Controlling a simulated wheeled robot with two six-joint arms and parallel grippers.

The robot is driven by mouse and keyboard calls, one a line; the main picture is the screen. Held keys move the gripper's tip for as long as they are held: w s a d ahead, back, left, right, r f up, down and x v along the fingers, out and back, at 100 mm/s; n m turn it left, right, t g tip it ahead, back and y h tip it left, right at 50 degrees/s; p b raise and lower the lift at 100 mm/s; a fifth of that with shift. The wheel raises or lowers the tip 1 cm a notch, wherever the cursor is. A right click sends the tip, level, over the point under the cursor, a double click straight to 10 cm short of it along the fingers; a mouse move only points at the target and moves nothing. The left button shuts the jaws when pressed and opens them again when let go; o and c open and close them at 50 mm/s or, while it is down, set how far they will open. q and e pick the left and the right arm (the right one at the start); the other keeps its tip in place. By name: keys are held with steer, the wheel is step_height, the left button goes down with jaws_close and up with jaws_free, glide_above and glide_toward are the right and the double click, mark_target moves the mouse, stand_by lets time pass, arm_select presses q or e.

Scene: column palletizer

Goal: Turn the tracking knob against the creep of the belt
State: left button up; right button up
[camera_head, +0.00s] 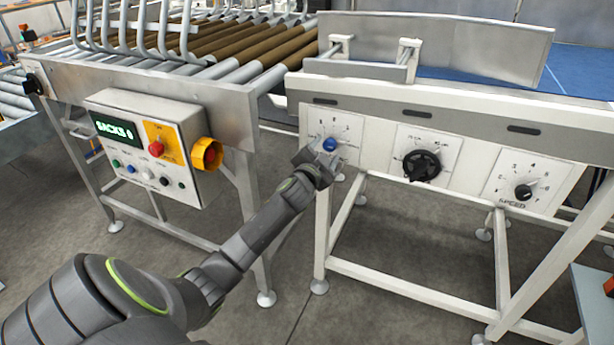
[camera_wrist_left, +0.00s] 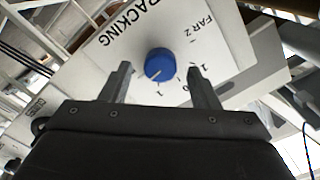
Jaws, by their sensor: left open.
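The blue tracking knob (camera_head: 329,144) sits on a white dial plate (camera_head: 345,124) at the left end of the conveyor's front panel. In the left wrist view the knob (camera_wrist_left: 160,63) shows whole, with a pale pointer line toward the plate's lower edge and a "1" mark. The lettering "RACKING" and "FAR" shows on that plate. My left gripper (camera_head: 321,163) is at the plate, just below the knob. In the wrist view its open fingers (camera_wrist_left: 159,76) stand on either side of the knob with gaps to it; the exact depth is hard to tell. My right gripper is not in view.
A large black rotary knob (camera_head: 422,165) and a small black speed knob (camera_head: 523,192) lie to the right on the same panel. A control box (camera_head: 150,145) with a "SACKS 0" display and a red button hangs at left. The blue belt (camera_head: 580,75) runs behind a metal guard.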

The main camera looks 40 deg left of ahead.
arm_select(q)
steer(key=v, duration=1.4)
steer(key=shift+s, duration=0.3)
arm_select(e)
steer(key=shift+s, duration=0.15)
